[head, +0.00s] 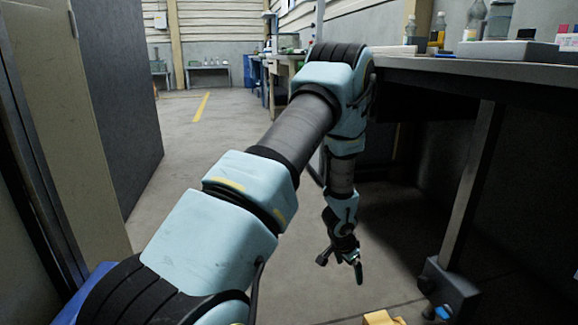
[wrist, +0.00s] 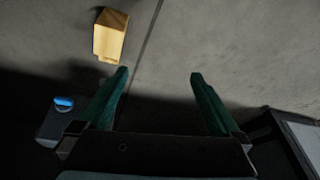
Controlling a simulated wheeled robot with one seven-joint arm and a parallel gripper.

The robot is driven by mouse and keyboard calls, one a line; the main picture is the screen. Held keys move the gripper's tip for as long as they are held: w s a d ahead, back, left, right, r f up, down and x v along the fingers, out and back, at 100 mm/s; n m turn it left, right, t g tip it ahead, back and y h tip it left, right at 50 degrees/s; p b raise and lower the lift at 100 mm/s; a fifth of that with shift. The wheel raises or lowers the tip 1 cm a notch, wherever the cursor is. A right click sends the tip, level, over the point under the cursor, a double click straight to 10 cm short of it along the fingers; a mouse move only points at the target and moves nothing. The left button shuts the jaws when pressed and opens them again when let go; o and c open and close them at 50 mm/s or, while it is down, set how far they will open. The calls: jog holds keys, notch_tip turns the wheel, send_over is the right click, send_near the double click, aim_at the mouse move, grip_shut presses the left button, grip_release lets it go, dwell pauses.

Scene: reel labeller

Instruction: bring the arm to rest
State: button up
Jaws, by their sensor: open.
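My arm reaches out from the lower left in the head view, bends at the elbow and hangs down beside a workbench. My gripper (head: 343,262) is at its lower end, over the shaded floor near the bench. In the wrist view my gripper (wrist: 158,85) shows two dark green fingers spread apart with nothing between them. Only bare floor lies behind the gap.
A workbench (head: 480,70) with bottles on top stands at the right; its leg and foot (head: 450,290) are near my gripper. A yellow block (wrist: 110,35) lies on the floor, also at the head view's bottom edge (head: 383,318). A dark panel (head: 112,90) stands left. The aisle between is clear.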

jog(key=a+r+n+y+p, duration=0.15)
jog(key=a+r+n, duration=0.35)
jog(key=a+r, duration=1.1)
jog(key=s+a+r+n+g+y+p, duration=0.1)
jog(key=s+a+r+n, duration=0.2)
jog(key=s+a+r, duration=0.3)
jog(key=s+a+r+n+p, duration=0.1)
jog(key=s+a+r+n, duration=0.25)
jog(key=s+r, duration=0.5)
notch_tip(320, 180, up, 37)
jog(key=p, duration=3.7)
jog(key=shift+s+a, duration=0.15)
jog(key=shift+s, duration=0.05)
